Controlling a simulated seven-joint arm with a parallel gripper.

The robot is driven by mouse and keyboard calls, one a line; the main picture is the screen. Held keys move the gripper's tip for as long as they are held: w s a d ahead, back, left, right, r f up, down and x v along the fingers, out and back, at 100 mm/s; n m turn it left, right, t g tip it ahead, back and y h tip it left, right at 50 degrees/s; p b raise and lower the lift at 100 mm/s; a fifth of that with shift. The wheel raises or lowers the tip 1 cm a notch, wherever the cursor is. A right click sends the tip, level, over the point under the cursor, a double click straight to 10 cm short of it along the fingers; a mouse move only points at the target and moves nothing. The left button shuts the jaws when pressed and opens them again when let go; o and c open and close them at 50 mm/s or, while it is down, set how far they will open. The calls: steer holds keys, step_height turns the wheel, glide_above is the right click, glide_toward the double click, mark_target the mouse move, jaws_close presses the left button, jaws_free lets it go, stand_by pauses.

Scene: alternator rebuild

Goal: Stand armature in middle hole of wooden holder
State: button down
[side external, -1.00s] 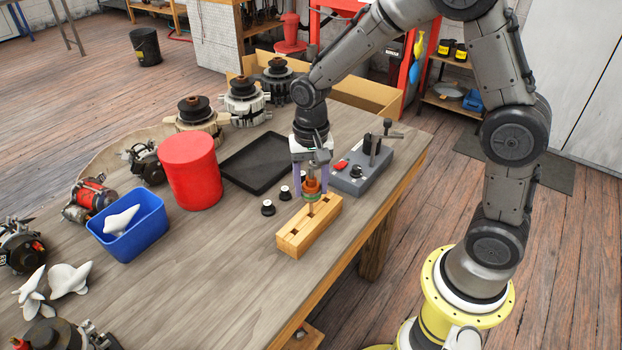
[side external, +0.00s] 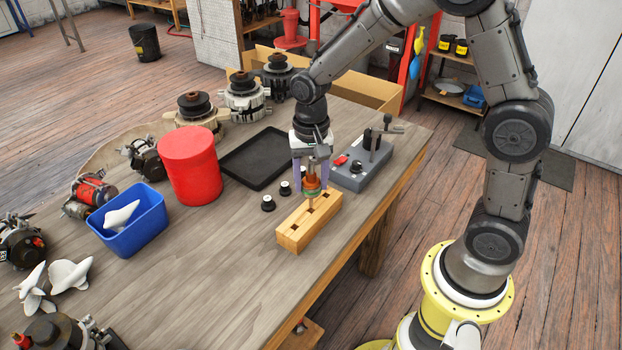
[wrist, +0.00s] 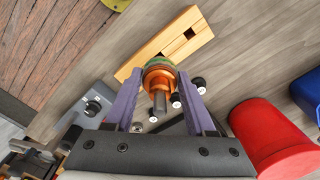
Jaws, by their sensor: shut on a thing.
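The wooden holder (side external: 309,223) is a light wood block with square holes in its top, lying near the table's front edge. My gripper (side external: 311,186) is above it, shut on the armature (side external: 312,183), a copper-and-green part held upright with its shaft pointing down at the holder's middle area. In the wrist view the armature (wrist: 159,80) sits between my purple fingers, in front of the holder (wrist: 185,41).
A grey fixture (side external: 362,172) stands just right of my gripper. Small black-and-white parts (side external: 268,203) lie left of the holder. A black tray (side external: 258,158), red canister (side external: 191,166) and blue bin (side external: 133,226) are further left.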

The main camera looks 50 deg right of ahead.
mark_target(311, 206)
steer(key=shift+f, duration=2.75)
stand_by(2.2)
steer(key=shift+c, duration=0.8)
jaws_free()
steer(key=shift+f, duration=0.1)
steer(key=shift+r, duration=4.05)
steer(key=shift+r, duration=0.1)
